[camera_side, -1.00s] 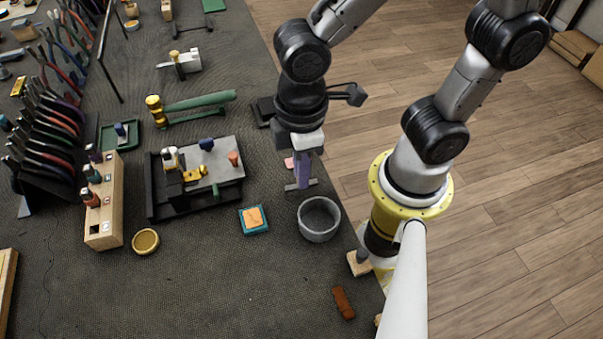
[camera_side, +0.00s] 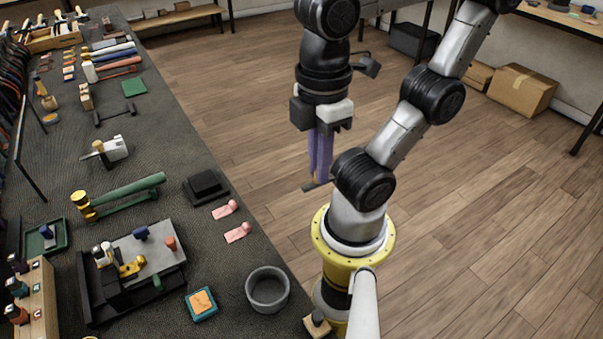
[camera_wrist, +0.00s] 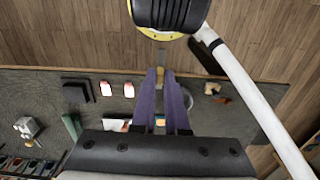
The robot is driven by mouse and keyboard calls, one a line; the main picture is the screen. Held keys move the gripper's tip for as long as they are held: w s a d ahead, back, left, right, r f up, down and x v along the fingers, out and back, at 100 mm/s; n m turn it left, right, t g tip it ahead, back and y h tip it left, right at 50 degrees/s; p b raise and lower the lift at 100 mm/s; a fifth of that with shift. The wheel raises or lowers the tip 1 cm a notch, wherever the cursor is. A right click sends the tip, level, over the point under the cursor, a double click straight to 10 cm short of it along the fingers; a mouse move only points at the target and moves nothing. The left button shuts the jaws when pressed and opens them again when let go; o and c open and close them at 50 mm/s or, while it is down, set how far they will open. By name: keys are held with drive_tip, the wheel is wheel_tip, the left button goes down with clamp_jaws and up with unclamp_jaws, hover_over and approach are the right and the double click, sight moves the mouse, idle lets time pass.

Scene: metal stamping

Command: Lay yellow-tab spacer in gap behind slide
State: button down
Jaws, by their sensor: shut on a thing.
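My gripper (camera_side: 319,177), with purple fingers, is shut on a small dark grey flat piece with a yellowish tab, the yellow-tab spacer (camera_side: 313,186). It holds the spacer in the air, right of the bench edge in the side view. In the wrist view the fingers (camera_wrist: 168,80) reach away from the camera, with a yellowish bit (camera_wrist: 167,73) at their tips. The fixture (camera_side: 82,290) is a black tray with a grey plate, a yellow and black slide (camera_side: 130,266) and blue, orange and green knobs. The gap behind the slide is too small to make out.
Two pink pieces (camera_side: 237,232) and a black block (camera_side: 205,186) lie right of the fixture. A grey bowl (camera_side: 267,289) and a teal box with an orange top (camera_side: 201,303) stand in front. A green-handled hammer (camera_side: 125,195) lies behind the fixture.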

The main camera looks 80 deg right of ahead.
idle(0.4)
drive_tip(key=shift+m, duration=0.4)
drive_tip(key=shift+w+a+r+m, duration=0.15)
drive_tip(key=shift+m, duration=0.35)
drive_tip(key=w+a+r+m, duration=0.4)
drive_tip(key=w+a+m, duration=0.2)
drive_tip(key=w, duration=0.3)
drive_tip(key=w+a+r+m, duration=0.4)
drive_tip(key=w+a+m, duration=0.15)
drive_tip(key=w, duration=0.25)
drive_tip(key=w+a+f+m, duration=0.35)
drive_tip(key=w+a, duration=0.25)
drive_tip(key=w, duration=0.5)
drive_tip(key=w+a+f, duration=0.1)
drive_tip(key=w+f, duration=0.5)
drive_tip(key=f, duration=0.5)
drive_tip(key=shift+w+a+m, duration=0.3)
drive_tip(key=shift+w+m, duration=0.1)
